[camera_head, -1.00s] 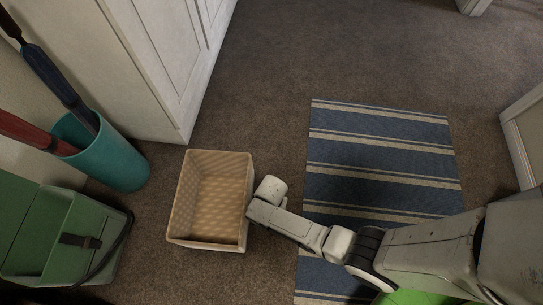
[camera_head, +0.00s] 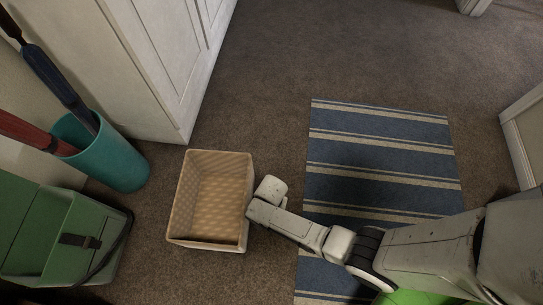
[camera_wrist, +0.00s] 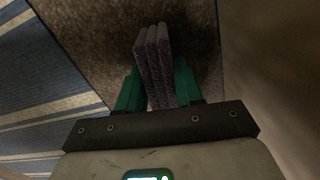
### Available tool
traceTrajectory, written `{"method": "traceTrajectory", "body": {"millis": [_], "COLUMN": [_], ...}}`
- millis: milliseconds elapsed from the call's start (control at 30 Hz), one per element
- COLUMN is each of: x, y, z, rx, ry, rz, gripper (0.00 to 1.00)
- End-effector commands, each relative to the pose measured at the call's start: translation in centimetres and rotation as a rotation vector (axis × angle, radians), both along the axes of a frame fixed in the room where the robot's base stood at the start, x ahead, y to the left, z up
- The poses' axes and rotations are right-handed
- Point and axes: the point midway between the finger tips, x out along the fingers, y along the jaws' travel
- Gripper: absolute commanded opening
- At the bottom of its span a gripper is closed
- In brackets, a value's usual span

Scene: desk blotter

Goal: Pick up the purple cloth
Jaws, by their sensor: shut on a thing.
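The purple cloth (camera_wrist: 154,65) shows in the wrist view as a folded, upright stack of layers. My gripper (camera_wrist: 158,88) has its two green fingers on either side of the cloth and is shut on it. Carpet lies behind the cloth; I cannot tell whether the cloth touches the floor. In the head view my arm reaches left to the right side of the tan basket, and neither the cloth nor the fingers can be seen there.
The tan basket (camera_head: 246,205) stands open beside my wrist and looks empty. A blue striped rug (camera_head: 380,150) lies to its right. A teal bin (camera_head: 122,165) with umbrellas and a green box (camera_head: 60,250) stand at left. A white cabinet (camera_head: 150,50) is behind. Carpet at the upper middle is clear.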

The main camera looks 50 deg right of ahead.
Motion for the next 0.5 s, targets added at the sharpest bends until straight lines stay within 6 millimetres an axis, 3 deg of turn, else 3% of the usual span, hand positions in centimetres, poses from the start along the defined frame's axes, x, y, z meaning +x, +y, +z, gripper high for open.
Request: {"method": "traceTrajectory", "body": {"millis": [267, 433, 500], "x": [0.0, 0.0, -1.0], "y": [0.0, 0.0, 0.4], "z": [1.4, 3.8, 4.9], "rx": [0.000, 0.001, 0.000], "ry": [-0.001, -0.002, 0.001], "rz": [0.000, 0.001, 0.002], "gripper": [0.02, 0.02, 0.02]}}
